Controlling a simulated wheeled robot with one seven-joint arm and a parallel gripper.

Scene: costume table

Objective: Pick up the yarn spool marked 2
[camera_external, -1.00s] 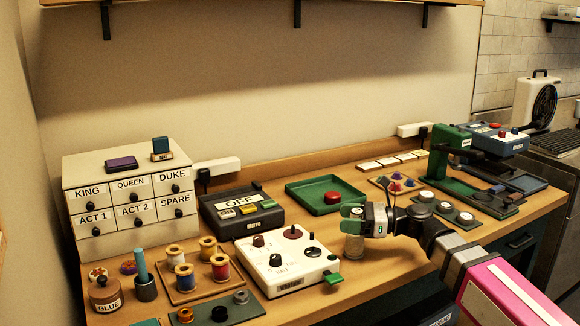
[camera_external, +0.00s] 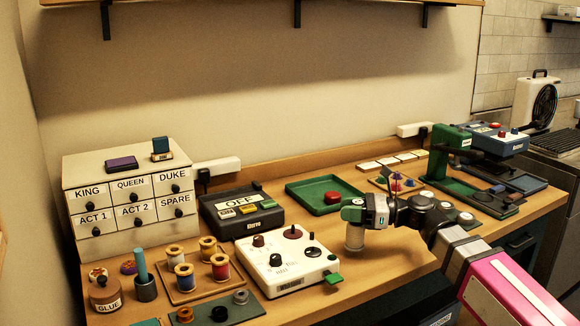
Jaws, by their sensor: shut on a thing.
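My gripper (camera_external: 354,212), with green fingers, is over the front middle of the table, right of the white control box. It is shut on a pale, upright cylinder (camera_external: 355,239), whose lower part shows below the fingers. I cannot make out a number on it, and the fingers hide its top. Several thread spools stand on a wooden tray (camera_external: 193,298) at the left, among them a red one (camera_external: 221,268) and a blue one (camera_external: 184,278). No number is readable on these spools.
The white control box (camera_external: 285,283) with knobs and a green tab stands left of my gripper. A green tray (camera_external: 300,188) with a red piece lies behind. A dark strip with round pieces (camera_external: 463,217) lies to the right. A green press (camera_external: 449,150) stands farther right.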

